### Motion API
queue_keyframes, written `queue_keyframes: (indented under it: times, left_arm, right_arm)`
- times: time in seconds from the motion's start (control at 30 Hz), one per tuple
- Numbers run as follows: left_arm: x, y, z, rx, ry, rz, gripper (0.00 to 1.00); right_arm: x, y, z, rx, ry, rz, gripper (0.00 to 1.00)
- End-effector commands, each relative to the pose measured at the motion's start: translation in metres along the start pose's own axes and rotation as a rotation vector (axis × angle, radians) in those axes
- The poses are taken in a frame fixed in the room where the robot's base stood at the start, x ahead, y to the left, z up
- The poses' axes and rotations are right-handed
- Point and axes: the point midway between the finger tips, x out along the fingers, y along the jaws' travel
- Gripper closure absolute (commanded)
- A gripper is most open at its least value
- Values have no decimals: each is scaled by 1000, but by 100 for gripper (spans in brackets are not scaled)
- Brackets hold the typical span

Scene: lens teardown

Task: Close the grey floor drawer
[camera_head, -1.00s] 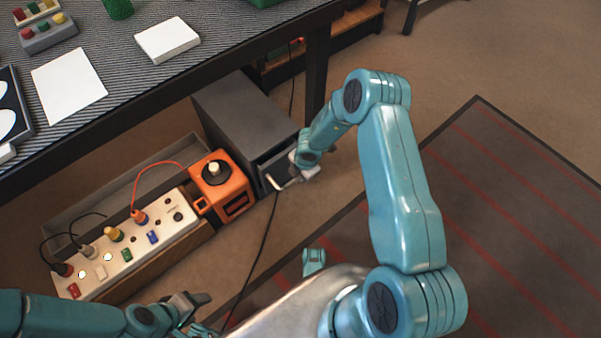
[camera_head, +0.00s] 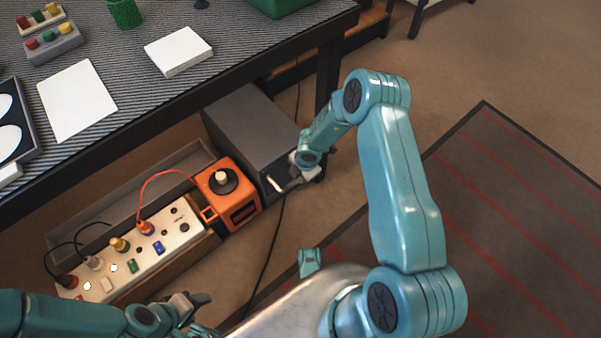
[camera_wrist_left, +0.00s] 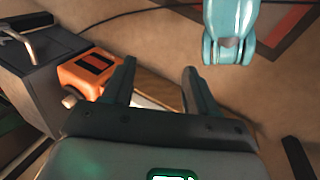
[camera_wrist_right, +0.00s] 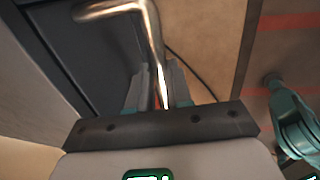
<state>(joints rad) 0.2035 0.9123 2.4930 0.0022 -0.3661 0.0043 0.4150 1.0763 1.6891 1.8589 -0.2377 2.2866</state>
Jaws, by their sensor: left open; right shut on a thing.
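The grey floor drawer unit (camera_head: 245,125) stands on the floor under the table. Its front faces toward me, and the drawer front looks close to flush with the housing; any small gap is hidden by my gripper. My right gripper (camera_head: 298,172) is at the front and shut on the metal bar handle (camera_head: 276,186). In the right wrist view the bent handle (camera_wrist_right: 150,28) runs between the fingers (camera_wrist_right: 160,88), with the dark drawer front (camera_wrist_right: 85,50) behind. My left gripper (camera_head: 200,303) is open and empty, low at the left; its fingers (camera_wrist_left: 158,80) show apart.
An orange box (camera_head: 240,207) with a black knob stands close left of the drawer unit. A white panel with plugs (camera_head: 175,240) lies beside it. A black cable runs over the floor. The table (camera_head: 120,125) overhangs the unit; a dark striped mat (camera_head: 500,200) lies right.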

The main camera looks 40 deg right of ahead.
Motion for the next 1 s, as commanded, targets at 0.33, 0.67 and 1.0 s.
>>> queue_keyframes:
  times: [0.33, 0.67, 1.0]
  left_arm:
    - [1, 0, 0, 0, 0, 0, 42]
    - [-5, 2, 2, 0, -5, 0, 42]
    - [-38, 18, 12, 14, -36, 1, 42]
  right_arm:
    - [-3, 6, 1, -2, 1, 26, 56]
    - [-13, 4, 1, -2, 0, 21, 56]
    - [-99, 4, 1, -3, 0, 23, 56]
